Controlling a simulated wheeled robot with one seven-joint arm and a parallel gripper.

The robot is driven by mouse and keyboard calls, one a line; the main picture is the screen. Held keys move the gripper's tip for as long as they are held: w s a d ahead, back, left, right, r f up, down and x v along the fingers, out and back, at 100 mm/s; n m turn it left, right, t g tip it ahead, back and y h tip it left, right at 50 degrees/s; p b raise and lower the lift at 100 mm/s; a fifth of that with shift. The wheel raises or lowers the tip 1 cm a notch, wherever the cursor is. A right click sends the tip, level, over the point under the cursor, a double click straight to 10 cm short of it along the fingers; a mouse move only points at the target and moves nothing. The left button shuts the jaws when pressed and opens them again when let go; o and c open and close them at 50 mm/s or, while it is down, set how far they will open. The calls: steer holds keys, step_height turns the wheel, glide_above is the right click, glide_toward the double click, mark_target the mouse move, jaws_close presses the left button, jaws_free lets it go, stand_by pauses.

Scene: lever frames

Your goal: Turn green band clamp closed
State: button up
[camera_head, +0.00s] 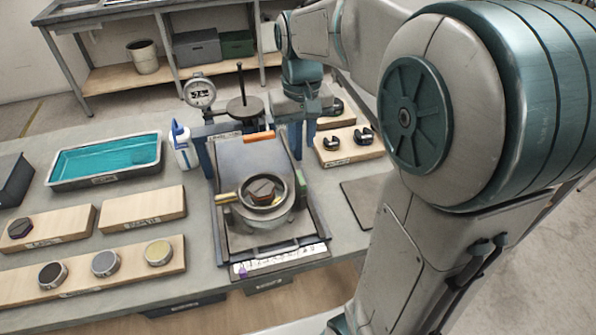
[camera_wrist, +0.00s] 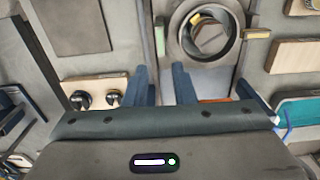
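A round pot-like fixture (camera_head: 262,218) stands on the framed tray in the middle of the bench. A ring-shaped band surrounds its top, with a brown block (camera_head: 263,191) inside. A short yellowish handle (camera_head: 226,198) sticks out at the ring's left, and a small green tab (camera_head: 301,182) shows at its right. I cannot tell which part is the green band clamp. The ring (camera_wrist: 236,48) and handle (camera_wrist: 257,33) also show in the wrist view. My gripper (camera_head: 296,152) points down behind and right of the ring, apart from it. Its blue fingers (camera_wrist: 162,72) are apart, with nothing seen between them.
A dial gauge (camera_head: 200,92) and a dark upright press (camera_head: 243,105) stand behind the fixture. A teal tray (camera_head: 60,183) and white bottle (camera_head: 183,145) are left. Wooden boards with discs lie front left. A board with black clamps (camera_head: 348,157) lies right.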

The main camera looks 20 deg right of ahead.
mark_target(301, 177)
step_height(301, 177, down, 12)
steer(key=shift+f, duration=0.1)
stand_by(0.4)
jaws_close()
